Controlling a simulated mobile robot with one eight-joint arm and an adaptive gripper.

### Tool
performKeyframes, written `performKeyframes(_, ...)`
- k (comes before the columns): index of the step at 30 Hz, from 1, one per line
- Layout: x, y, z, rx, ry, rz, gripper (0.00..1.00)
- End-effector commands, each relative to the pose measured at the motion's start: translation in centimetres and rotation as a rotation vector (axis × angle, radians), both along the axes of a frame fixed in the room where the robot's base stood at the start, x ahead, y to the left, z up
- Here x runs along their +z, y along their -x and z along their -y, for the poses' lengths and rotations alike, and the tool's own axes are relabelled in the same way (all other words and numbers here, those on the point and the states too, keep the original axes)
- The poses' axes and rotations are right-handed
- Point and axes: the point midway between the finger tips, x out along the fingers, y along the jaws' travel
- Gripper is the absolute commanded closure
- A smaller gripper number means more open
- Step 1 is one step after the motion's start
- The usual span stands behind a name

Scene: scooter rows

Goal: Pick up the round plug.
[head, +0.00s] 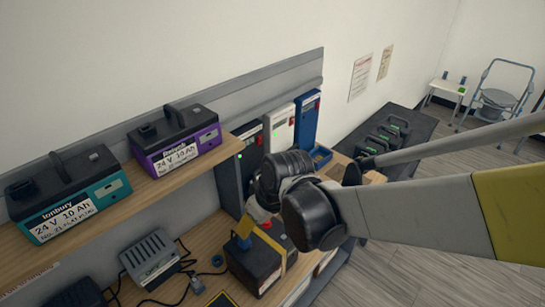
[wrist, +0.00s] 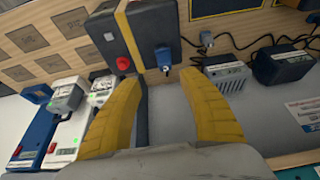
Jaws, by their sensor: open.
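My gripper (wrist: 158,80) is open, its two yellow fingers spread and nothing held between them. It also shows in the head view (head: 258,236), above a dark battery box (head: 252,268) on the bench. In the wrist view the box (wrist: 106,38) lies just beyond the fingertips, with a yellow strap, a red round knob (wrist: 123,63) and a blue connector (wrist: 163,57). A small dark plug on a cable (wrist: 207,38) lies beside the box, apart from my fingers; it may be the round plug, but its shape is too small to tell.
A grey charger (head: 151,255) with cables stands left of the box. A teal battery (head: 68,192) and a purple battery (head: 176,141) stand on the raised shelf (head: 150,190). Upright black, white (head: 281,127) and blue (head: 307,118) units stand behind my gripper. Open floor is at right.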

Motion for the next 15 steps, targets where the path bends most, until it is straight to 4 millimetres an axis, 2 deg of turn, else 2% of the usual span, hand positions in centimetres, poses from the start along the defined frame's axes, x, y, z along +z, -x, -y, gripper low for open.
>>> performKeyframes(2, -0.6, -0.1, -0.6, 0.012, 0.001, -0.002, 0.51)
performKeyframes(9, -4.4, -1.0, -1.7, 0.01, 0.001, -0.002, 0.51)
performKeyframes(15, -5.9, -1.4, -2.2, 0.01, 0.001, -0.002, 0.51)
